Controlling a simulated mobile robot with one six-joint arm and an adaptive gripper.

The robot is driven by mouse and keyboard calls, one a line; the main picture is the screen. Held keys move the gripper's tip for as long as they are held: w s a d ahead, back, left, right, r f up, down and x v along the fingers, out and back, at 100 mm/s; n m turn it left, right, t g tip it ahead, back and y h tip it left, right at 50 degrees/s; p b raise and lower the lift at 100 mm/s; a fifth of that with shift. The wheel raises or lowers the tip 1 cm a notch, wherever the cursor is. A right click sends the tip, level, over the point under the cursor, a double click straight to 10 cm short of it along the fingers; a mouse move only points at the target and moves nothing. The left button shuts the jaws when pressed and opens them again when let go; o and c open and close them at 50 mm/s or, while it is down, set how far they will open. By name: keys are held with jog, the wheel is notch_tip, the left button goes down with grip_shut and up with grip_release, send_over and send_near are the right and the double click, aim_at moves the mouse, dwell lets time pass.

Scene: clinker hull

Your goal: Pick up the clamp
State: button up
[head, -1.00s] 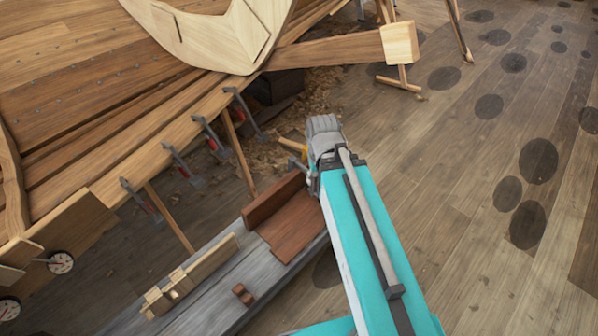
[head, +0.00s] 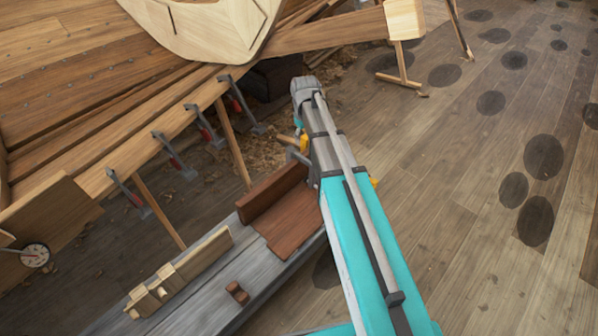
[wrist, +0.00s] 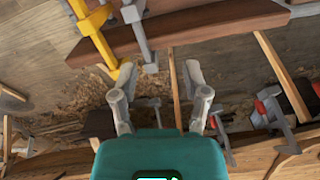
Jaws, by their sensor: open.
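My gripper (wrist: 159,68) is open and empty in the wrist view, with its two grey fingers spread apart. A yellow clamp (wrist: 95,38) and a grey bar clamp (wrist: 139,32) sit side by side on a brown plank (wrist: 210,30), just past the left finger. In the head view, a bit of yellow and a grey clamp end (head: 297,155) show left of my arm; the rest is hidden. Several red-handled clamps hang along the hull edge, one (head: 205,127) nearest my arm but one. In the wrist view, one (wrist: 273,108) is right of the fingers.
The wooden hull (head: 90,75) fills the upper left. A grey bench (head: 195,300) holds brown boards (head: 285,215), a light wooden piece (head: 185,265) and a small brown block (head: 237,292). Thin wooden props (head: 233,145) stand under the hull. The plank floor at right is open.

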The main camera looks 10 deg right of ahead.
jog(key=n+b, duration=0.2)
jog(key=b, duration=0.1)
send_over(300, 155)
notch_tip(300, 155, down, 4)
jog(key=shift+a, duration=0.2)
notch_tip(300, 155, down, 9)
jog(key=b, duration=0.8)
jog(key=shift+r, duration=0.2)
jog(key=shift+d+f+b, duration=0.2)
jog(key=shift+f+b, duration=2.4)
jog(key=shift+b, duration=0.2)
grip_shut()
